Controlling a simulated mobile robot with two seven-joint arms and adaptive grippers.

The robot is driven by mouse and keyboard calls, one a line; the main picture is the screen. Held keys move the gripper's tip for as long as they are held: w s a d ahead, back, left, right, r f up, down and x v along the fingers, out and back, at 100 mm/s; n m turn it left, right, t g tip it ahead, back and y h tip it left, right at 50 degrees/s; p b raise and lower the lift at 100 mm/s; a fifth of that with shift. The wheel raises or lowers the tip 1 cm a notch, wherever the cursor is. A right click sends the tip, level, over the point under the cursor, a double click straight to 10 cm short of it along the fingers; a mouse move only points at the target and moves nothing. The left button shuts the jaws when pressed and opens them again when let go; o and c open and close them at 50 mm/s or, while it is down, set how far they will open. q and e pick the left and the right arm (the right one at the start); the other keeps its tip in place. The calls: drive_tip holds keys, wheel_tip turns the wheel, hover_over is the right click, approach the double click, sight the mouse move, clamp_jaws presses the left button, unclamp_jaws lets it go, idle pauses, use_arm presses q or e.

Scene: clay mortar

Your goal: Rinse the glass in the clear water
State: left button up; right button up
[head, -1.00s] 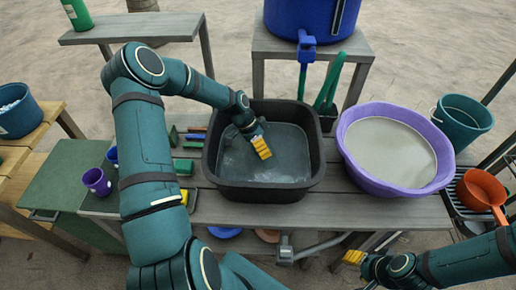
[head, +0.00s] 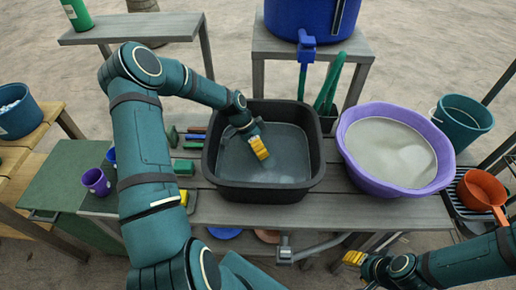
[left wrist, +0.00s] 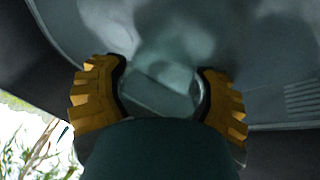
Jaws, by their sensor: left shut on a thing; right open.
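The black basin (head: 312,178) stands on the grey bench and holds clear, greyish water (head: 285,155). My left gripper (head: 260,148) is down inside the basin. In the left wrist view its yellow fingers (left wrist: 160,92) are on both sides of a clear glass (left wrist: 162,88), shut on it. I cannot tell how deep the glass is in the water. In the head view the glass cannot be made out. My right gripper (head: 352,257) is open and empty at the bench's front right, low down.
A purple tub (head: 440,165) of cloudy water stands right of the basin. A blue barrel with a tap (head: 306,40) is behind it. Purple (head: 96,181) and blue cups stand at the left. An orange scoop (head: 482,190) and teal bucket (head: 462,120) are at the right.

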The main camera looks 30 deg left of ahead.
use_arm(q)
drive_tip(key=shift+r+p, duration=0.3)
drive_tip(key=shift+r, duration=0.1)
wheel_tip(320, 180, up, 19)
drive_tip(key=p, duration=1.1)
use_arm(e)
wheel_tip(320, 180, up, 13)
drive_tip(key=w, duration=0.1)
drive_tip(key=shift+d+f, duration=0.15)
drive_tip(key=shift+d, duration=0.15)
idle(0.4)
